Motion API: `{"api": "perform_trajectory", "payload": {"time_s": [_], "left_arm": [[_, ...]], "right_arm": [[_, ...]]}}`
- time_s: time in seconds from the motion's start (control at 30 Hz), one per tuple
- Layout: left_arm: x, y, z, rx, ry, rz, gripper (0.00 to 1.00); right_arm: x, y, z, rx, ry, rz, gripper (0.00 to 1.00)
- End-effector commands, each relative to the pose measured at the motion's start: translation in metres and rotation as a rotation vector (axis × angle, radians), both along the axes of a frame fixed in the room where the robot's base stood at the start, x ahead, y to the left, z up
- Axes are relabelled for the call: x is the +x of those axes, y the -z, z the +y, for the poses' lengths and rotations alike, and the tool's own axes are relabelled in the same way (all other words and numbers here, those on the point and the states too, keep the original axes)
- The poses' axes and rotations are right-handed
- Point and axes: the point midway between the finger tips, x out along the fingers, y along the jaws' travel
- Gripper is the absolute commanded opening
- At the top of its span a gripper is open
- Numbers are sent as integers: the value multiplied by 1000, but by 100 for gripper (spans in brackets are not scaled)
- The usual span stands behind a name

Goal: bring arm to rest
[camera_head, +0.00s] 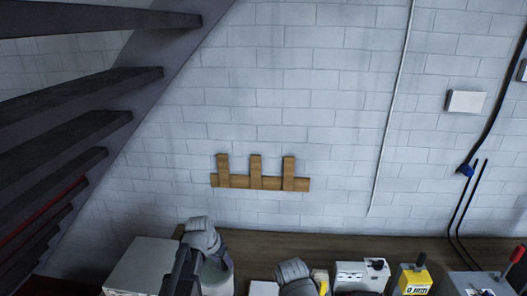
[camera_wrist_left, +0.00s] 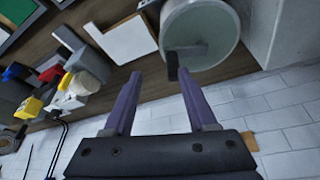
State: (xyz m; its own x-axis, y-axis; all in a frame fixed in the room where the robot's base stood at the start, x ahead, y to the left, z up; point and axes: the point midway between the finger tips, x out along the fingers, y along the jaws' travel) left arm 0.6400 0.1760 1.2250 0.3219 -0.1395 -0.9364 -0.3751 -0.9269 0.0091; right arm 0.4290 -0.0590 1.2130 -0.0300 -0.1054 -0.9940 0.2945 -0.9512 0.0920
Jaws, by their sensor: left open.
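My left gripper (camera_head: 180,275) is at the bottom left of the head view, a dark shape beside a pale round container (camera_head: 219,278). In the left wrist view its two purple fingers (camera_wrist_left: 160,75) are spread apart with nothing between them. The round container (camera_wrist_left: 232,22) is just beyond the fingertips, with a dark piece across it. I cannot tell if the fingers touch it. A grey arm link (camera_head: 293,274), apparently of my right arm, shows at the bottom of the head view. The right gripper's jaws do not show.
A brown bench (camera_head: 325,246) runs along a white block wall (camera_head: 330,120). A grey box (camera_head: 142,262) is left of the container. A white-edged tray (camera_wrist_left: 125,42) and several small machines, one yellow (camera_head: 414,281), crowd the bench. Dark stairs (camera_head: 75,85) fill the upper left. A wooden rack (camera_head: 260,183) hangs on the wall.

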Motion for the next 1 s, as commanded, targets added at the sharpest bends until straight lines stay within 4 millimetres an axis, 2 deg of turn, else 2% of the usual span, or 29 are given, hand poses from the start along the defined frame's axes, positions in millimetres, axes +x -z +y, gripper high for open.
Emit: {"api": "perform_trajectory", "payload": {"time_s": [0.03, 0.2, 0.4, 0.5, 0.7, 0.83, 1.0], "left_arm": [[-15, 28, -13, 5, 7, 24, 57], [-68, 94, -56, 44, 8, 130, 57], [-133, 162, -92, 116, -12, 246, 57], [-162, 189, -103, 157, -27, 288, 57], [-199, 220, -113, 220, -55, 340, 57], [-209, 225, -115, 239, -64, 352, 57], [-211, 224, -115, 245, -69, 355, 57]], "right_arm": [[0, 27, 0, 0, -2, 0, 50], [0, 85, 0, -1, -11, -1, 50], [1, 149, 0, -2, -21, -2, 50], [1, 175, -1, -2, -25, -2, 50], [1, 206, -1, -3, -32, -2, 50], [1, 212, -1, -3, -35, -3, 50], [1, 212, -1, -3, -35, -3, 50]]}}
